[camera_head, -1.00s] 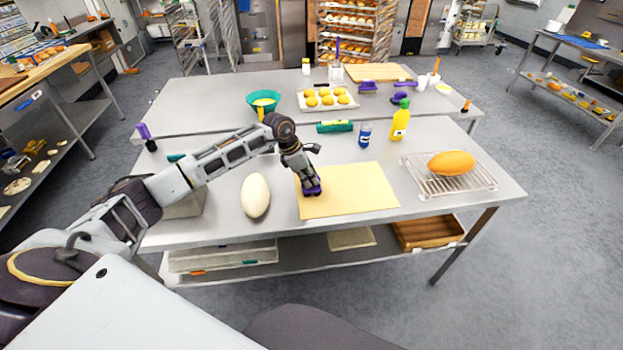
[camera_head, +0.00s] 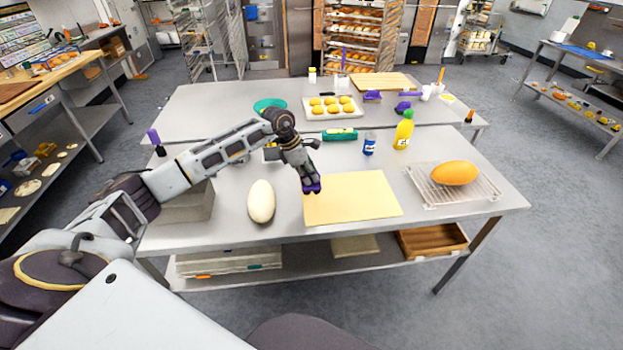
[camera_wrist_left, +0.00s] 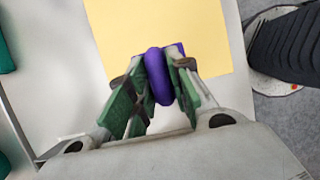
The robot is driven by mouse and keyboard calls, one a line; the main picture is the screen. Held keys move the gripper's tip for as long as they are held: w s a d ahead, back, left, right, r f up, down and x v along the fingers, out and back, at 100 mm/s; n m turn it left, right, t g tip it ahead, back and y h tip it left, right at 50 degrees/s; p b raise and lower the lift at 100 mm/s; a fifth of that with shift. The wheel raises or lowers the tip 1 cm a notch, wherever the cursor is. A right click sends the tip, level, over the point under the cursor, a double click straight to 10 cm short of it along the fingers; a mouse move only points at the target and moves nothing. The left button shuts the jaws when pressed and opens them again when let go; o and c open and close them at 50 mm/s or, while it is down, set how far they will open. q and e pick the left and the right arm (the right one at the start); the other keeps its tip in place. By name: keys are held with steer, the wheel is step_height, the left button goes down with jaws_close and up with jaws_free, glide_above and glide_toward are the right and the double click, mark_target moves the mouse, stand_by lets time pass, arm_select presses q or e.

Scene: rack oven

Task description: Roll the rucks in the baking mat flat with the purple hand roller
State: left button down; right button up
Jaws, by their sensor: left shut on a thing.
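The yellow baking mat (camera_head: 353,200) lies on the near steel table and looks flat; I cannot make out rucks at this size. It also shows in the left wrist view (camera_wrist_left: 120,30). My left gripper (camera_head: 311,184) is at the mat's left edge, pointing down. In the left wrist view the left gripper (camera_wrist_left: 158,85) is shut on the purple hand roller (camera_wrist_left: 157,72), its fingers on both sides of the handle. In the head view only a little purple of the roller (camera_head: 313,189) shows under the gripper. I cannot tell whether it touches the mat. My right gripper is out of view.
A pale oval loaf (camera_head: 261,202) lies left of the mat. An orange loaf on a wire rack (camera_head: 425,185) is to the right. A blue can (camera_head: 369,144), a yellow bottle (camera_head: 403,130) and a green packet (camera_head: 339,134) stand or lie behind the mat.

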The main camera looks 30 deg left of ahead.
arm_select(q)
steer(key=shift+d+r+p, duration=0.1)
steer(key=shift+r+p, duration=0.4)
steer(key=shift+r, duration=1.1)
steer(key=shift+w, duration=0.1)
